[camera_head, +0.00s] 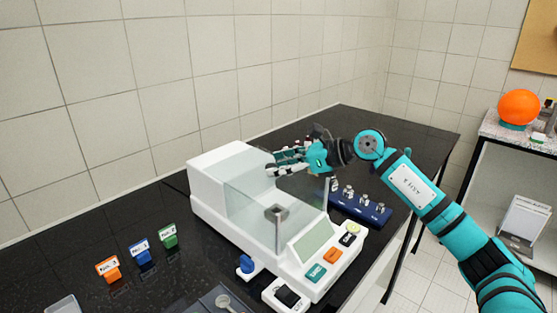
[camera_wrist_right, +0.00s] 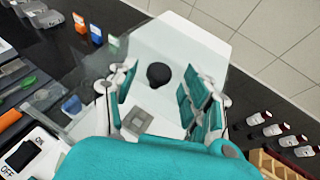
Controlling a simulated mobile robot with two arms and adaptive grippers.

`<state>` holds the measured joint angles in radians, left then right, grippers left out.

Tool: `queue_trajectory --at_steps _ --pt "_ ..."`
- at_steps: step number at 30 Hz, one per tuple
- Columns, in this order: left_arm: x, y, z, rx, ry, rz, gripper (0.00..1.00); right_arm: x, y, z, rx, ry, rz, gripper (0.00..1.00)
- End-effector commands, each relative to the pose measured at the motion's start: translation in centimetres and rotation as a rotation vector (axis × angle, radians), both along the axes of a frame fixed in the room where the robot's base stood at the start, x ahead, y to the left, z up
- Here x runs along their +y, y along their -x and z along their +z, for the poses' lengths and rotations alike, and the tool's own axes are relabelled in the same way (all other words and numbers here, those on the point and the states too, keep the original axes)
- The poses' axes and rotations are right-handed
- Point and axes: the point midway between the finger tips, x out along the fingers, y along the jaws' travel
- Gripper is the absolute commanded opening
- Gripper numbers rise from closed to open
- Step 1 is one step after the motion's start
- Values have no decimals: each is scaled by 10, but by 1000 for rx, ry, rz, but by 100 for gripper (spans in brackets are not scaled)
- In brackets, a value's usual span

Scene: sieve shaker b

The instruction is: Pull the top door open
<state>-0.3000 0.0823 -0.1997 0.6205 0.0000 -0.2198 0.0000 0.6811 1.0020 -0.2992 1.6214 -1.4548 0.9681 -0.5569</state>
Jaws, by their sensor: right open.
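The white balance (camera_head: 222,210) stands on the black bench, with a clear glass chamber around its square metal pan (camera_head: 277,212). Its glass top door (camera_head: 245,185) appears closed. A round black knob (camera_wrist_right: 158,75) shows in the right wrist view; the gripper hides it in the head view. My right gripper (camera_head: 284,162) is above the balance's top, with its fingers pointing left. In the right wrist view my right gripper (camera_wrist_right: 164,88) has its teal-padded fingers spread on either side of the knob, apart from it. My left gripper is not in view.
A blue rack (camera_head: 362,208) of metal weights stands right of the balance. Orange (camera_head: 108,269), blue (camera_head: 142,253) and green (camera_head: 168,236) labelled holders stand left. A switch box (camera_head: 287,295) is in front. The tiled wall is close behind.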

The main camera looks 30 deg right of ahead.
Motion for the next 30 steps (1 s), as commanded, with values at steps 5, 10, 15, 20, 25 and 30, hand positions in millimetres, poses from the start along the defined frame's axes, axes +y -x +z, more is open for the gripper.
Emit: queue_trajectory --at_steps 5,10,15,20,25,30 --pt "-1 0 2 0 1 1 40 4 -5 -2 0 0 0 50" --pt "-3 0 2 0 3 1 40 4 -5 -3 -1 1 0 50" --pt "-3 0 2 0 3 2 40 4 -5 -3 0 0 0 34" --pt "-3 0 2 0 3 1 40 4 -5 -3 0 0 0 13" --pt "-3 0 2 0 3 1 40 4 -4 -3 0 0 0 0" --pt "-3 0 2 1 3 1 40 4 -5 -3 0 0 0 0"
